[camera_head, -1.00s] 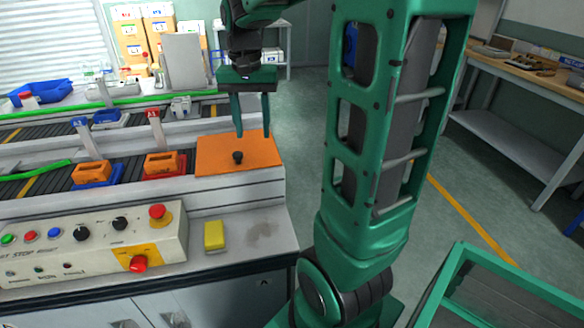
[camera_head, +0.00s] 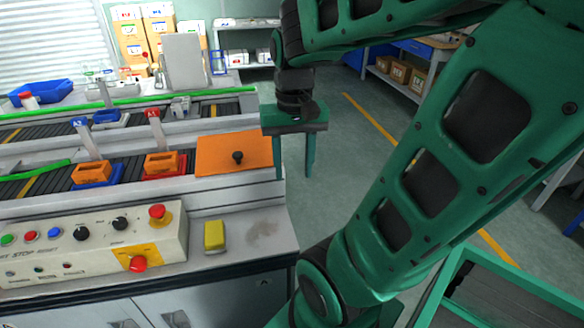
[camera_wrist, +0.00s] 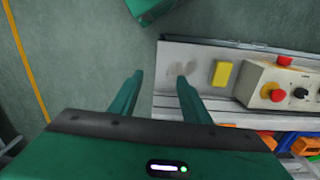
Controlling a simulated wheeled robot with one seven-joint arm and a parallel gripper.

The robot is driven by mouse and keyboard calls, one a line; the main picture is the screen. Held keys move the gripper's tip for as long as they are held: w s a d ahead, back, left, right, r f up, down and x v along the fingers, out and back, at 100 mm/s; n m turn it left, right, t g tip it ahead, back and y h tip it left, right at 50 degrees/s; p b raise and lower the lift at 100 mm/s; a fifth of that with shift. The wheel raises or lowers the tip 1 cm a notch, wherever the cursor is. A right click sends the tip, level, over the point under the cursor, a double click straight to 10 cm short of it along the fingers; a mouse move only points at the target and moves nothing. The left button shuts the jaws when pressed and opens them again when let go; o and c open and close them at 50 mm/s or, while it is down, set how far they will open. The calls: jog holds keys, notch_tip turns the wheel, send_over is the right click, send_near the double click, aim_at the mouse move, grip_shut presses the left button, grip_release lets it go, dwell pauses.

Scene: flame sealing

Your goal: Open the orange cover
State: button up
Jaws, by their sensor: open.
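The orange cover (camera_head: 216,152) is a flat plate on top of the machine's right end, with a small black knob (camera_head: 238,157) near its right side. It lies flat. My gripper (camera_head: 294,176) points down with its two green fingers apart and empty. It is to the right of the cover, around the machine's right edge, apart from the knob. In the wrist view, my gripper (camera_wrist: 158,80) shows open over the bench edge and floor. The knob is not visible in the wrist view.
A control panel (camera_head: 90,245) with buttons and a yellow block (camera_head: 214,236) are at the front. Orange blocks in a blue tray (camera_head: 97,178) and a red tray (camera_head: 165,174) sit left of the cover. Open floor lies to the right.

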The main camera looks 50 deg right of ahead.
jog(key=shift+s+f, duration=0.15)
jog(key=shift+s, duration=0.2)
jog(key=s+a+f+n, duration=0.1)
jog(key=s+f, duration=0.1)
jog(key=s, duration=0.3)
jog(key=shift+s+f, duration=0.15)
jog(key=shift+f, duration=0.2)
jog(key=shift+c, duration=1.1)
jog(key=shift+a, duration=0.1)
jog(key=shift+c, duration=0.4)
